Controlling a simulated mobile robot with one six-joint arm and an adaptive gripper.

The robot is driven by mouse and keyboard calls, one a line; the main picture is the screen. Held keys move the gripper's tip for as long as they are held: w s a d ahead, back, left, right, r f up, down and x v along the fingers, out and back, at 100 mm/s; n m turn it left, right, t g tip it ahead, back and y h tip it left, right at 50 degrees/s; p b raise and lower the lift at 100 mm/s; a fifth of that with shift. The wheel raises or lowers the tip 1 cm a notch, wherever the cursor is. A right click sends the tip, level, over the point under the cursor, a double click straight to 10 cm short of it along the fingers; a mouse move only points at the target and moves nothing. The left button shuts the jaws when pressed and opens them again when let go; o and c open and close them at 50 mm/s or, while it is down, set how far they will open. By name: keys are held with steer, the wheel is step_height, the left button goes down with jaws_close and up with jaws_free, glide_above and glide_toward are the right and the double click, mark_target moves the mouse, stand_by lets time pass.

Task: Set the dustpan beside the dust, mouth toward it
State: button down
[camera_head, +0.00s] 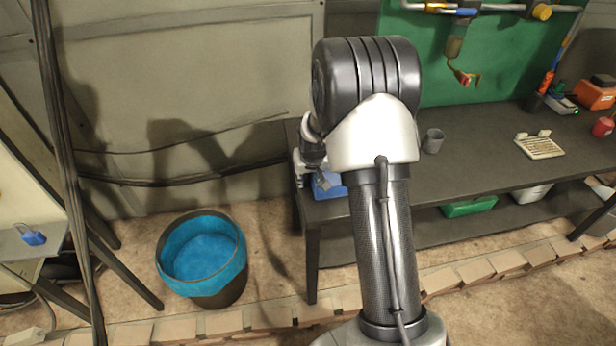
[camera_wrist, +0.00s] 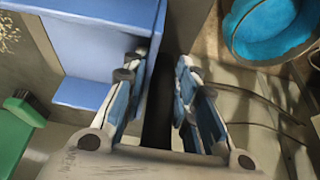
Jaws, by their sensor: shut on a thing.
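The blue dustpan (camera_wrist: 100,45) fills the upper left of the wrist view, with its flat side and edges showing. In the head view its blue part (camera_head: 329,186) shows at the left end of the workbench, partly hidden by my arm. My gripper (camera_wrist: 160,78) is shut on the dustpan, with a dark handle-like strip between the fingers. The grip itself is partly hidden. A pale speckled patch (camera_wrist: 8,32), which may be the dust, shows at the far left of the wrist view. I cannot tell clearly which way the mouth faces.
The dark workbench (camera_head: 480,160) carries a grey cup (camera_head: 433,141) and a cream slatted item (camera_head: 540,145). A blue-lined bin (camera_head: 205,262) stands on the floor to the left. A green object (camera_wrist: 18,122) is at the left of the wrist view. The bench middle has free room.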

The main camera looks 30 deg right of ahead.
steer(key=shift+f, duration=0.15)
steer(key=c, duration=1.3)
jaws_free()
steer(key=shift+r, duration=0.5)
steer(key=s+a+r+p, duration=0.1)
steer(key=s+a+r, duration=0.2)
steer(key=s+r, duration=0.35)
steer(key=s+a+r+n+p, duration=0.1)
steer(key=s+a+r, duration=0.2)
steer(key=r, duration=0.6)
steer(key=s+a+r+p, duration=0.1)
steer(key=s+a+r, duration=0.35)
steer(key=r, duration=0.25)
steer(key=s+a+r, duration=0.1)
steer(key=s+a, duration=0.1)
steer(key=s, duration=0.4)
steer(key=s+a+r+n, duration=0.1)
steer(key=s+a, duration=0.1)
steer(key=s, duration=0.5)
steer(key=s+a+r+n+y, duration=0.1)
steer(key=s+a+r, duration=0.1)
steer(key=s, duration=0.5)
steer(key=shift+r, duration=0.1)
